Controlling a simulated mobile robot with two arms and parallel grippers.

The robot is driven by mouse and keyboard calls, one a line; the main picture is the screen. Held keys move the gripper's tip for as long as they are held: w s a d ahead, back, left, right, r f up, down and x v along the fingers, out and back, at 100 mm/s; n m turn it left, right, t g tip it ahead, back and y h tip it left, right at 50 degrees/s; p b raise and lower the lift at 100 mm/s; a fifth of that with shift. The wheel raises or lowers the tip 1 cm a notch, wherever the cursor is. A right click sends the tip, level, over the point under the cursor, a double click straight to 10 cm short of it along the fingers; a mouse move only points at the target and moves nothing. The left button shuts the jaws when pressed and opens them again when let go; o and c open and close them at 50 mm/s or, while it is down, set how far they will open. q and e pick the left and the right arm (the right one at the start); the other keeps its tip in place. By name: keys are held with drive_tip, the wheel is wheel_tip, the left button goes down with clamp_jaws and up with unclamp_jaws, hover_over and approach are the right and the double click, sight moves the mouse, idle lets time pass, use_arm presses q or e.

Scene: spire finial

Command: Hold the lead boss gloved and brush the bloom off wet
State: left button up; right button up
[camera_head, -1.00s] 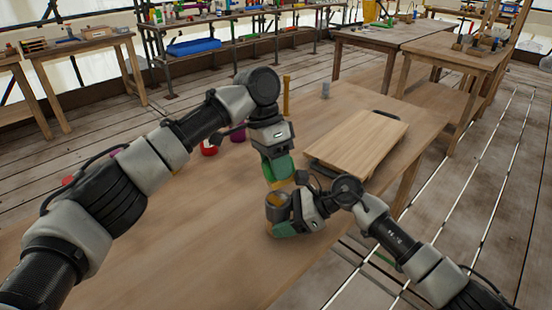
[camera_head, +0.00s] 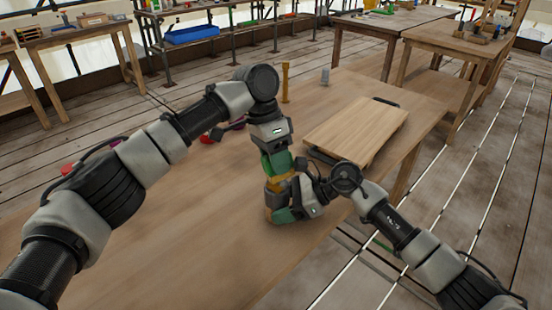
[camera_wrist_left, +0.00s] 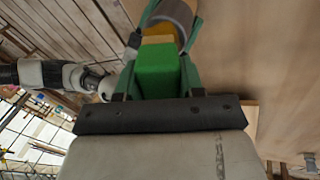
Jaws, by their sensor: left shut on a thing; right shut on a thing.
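My left gripper (camera_head: 278,168) points down and is shut on a brush, a green block (camera_wrist_left: 158,72) with a yellow-orange end (camera_head: 281,184). The lead boss (camera_head: 275,199) is a grey, round, cylinder-like piece right under the brush. My right gripper (camera_head: 284,214), with green fingers, is shut on the lower part of the boss from the right, over the table. The yellow end meets or overlaps the boss's top; whether they touch is hard to tell. In the left wrist view the boss (camera_wrist_left: 174,12) shows beyond the yellow end. Bloom or wetness is not discernible.
The wooden table (camera_head: 180,235) is clear at front left. A wooden board (camera_head: 355,130) with dark handles lies to the right. A yellow upright cylinder (camera_head: 285,84) and a small grey cylinder (camera_head: 325,77) stand at the back. Red items (camera_head: 207,138) are partly behind my left arm.

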use_arm(q)
drive_tip(key=shift+f, duration=0.55)
drive_tip(key=shift+w+a, duration=0.1)
idle(0.3)
